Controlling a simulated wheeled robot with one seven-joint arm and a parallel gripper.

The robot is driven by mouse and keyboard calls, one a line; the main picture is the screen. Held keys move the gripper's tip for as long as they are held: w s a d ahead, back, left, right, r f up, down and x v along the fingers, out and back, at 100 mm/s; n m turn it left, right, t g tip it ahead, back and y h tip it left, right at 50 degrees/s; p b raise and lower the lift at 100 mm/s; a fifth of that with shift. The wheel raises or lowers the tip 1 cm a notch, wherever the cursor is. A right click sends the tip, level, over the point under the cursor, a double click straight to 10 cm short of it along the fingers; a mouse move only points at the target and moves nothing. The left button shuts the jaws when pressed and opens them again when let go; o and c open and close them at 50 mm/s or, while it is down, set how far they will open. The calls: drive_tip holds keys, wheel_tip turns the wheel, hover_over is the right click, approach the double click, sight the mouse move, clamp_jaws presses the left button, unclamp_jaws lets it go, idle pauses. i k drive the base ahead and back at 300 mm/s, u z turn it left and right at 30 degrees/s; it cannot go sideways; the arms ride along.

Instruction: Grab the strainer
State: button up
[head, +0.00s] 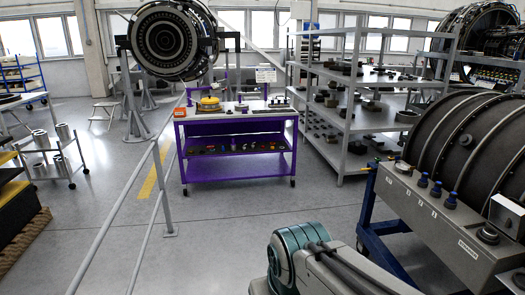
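I cannot make out a strainer for certain in the head view; several small items in view are too small to name. My gripper is not in view. Only a teal and grey part of my own arm shows at the bottom, right of the middle.
A large engine casing (470,140) on a blue stand (369,195) is at right. A grey rail (158,180) runs left. Open floor lies between.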

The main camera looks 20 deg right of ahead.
sight(488, 233)
drive_tip(key=z, duration=0.9)
drive_tip(key=i, duration=0.8)
drive_tip(key=z, duration=1.45)
drive_tip(key=i, duration=1.45)
drive_tip(key=z, duration=0.35)
